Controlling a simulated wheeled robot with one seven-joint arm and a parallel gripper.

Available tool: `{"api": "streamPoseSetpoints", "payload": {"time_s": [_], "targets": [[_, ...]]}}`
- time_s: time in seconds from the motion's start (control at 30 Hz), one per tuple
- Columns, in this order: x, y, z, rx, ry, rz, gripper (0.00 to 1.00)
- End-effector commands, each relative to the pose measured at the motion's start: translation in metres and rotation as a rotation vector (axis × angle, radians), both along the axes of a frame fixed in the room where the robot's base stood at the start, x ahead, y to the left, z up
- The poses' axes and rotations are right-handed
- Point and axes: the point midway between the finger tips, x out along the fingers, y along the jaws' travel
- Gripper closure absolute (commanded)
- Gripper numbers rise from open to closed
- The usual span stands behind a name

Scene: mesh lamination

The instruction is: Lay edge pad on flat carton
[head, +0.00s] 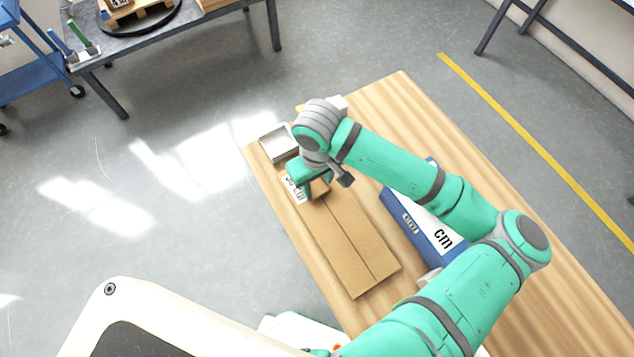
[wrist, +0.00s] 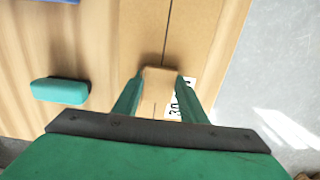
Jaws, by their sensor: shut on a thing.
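The flat carton (head: 350,243) is a long brown panel with a seam along its middle, lying on the wooden table; it also fills the upper middle of the wrist view (wrist: 207,35). A white label (head: 295,190) with black print lies at its far end. My gripper (wrist: 159,76) is over that end, its two green fingers shut on a small tan block, the edge pad (wrist: 160,88). The pad is over the carton close to the label. I cannot tell whether it touches the carton. In the head view my wrist partly hides this end.
A blue box (head: 401,217) with a white "cm" label lies right of the carton, partly behind my arm. A grey tray (head: 278,143) sits beyond the carton's far end. A teal block (wrist: 60,91) lies on the wooden table (head: 390,97) beside the carton.

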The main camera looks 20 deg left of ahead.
Motion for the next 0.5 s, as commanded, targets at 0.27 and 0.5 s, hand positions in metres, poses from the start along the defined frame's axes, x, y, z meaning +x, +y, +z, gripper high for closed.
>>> {"api": "streamPoseSetpoints", "payload": {"time_s": [0.27, 0.5], "targets": [[0.0, -0.0002, -0.0032, -0.001, 0.001, -0.001, 0.43], [0.0001, -0.0006, -0.0026, -0.001, 0.001, -0.001, 0.43]]}}
